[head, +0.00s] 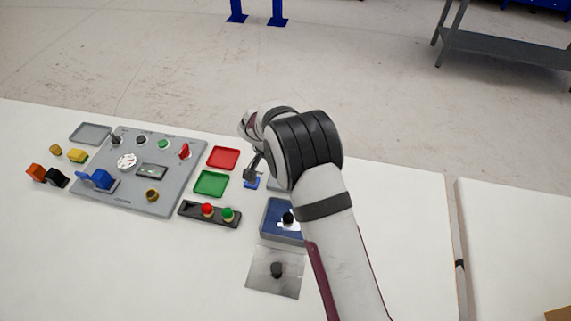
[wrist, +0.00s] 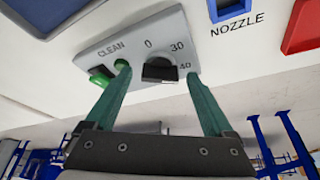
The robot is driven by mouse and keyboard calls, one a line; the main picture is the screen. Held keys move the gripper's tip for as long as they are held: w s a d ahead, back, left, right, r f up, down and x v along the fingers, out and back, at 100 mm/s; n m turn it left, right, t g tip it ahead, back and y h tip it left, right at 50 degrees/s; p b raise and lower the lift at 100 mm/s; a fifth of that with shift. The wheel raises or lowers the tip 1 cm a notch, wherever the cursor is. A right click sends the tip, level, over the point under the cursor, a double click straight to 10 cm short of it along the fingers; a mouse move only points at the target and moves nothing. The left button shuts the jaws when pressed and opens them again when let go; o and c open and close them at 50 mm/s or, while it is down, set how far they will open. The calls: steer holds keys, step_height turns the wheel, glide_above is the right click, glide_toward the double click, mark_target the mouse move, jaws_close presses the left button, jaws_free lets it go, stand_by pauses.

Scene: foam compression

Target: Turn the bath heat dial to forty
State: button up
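The heat dial (wrist: 159,70) is a black knob on a small grey panel (wrist: 180,30) marked CLEAN, 0, 30 and 40 in the wrist view. Its pointer is not clear, so I cannot tell its setting. My gripper (wrist: 157,74) is open, with one green finger on each side of the knob. The right fingertip is close to the 40 mark. I cannot tell whether either finger touches the knob. In the head view my gripper (head: 252,168) points down at the table, and my arm hides the dial.
A green button (wrist: 101,75) sits beside the left finger. A blue NOZZLE piece (wrist: 237,8) and a red tray (wrist: 303,25) are nearby.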

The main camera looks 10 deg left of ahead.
steer(key=v, duration=1.5)
steer(key=shift+s+r, duration=0.15)
steer(key=shift+r, duration=0.2)
steer(key=shift+a, duration=0.1)
steer(key=s+d+r+g, duration=0.1)
steer(key=s+d+r, duration=0.15)
steer(key=d, duration=0.35)
steer(key=s+d+r+g, duration=0.1)
steer(key=s+d+r, duration=0.1)
steer(key=s+d, duration=0.3)
steer(key=s+d+g+y, duration=0.1)
steer(key=s+d, duration=0.4)
steer(key=s, duration=0.6)
steer(key=s+d+g+y, duration=0.1)
steer(key=s+d+y, duration=0.2)
steer(key=s, duration=0.8)
steer(key=shift+d+f, duration=0.25)
steer(key=shift+d, duration=0.9)
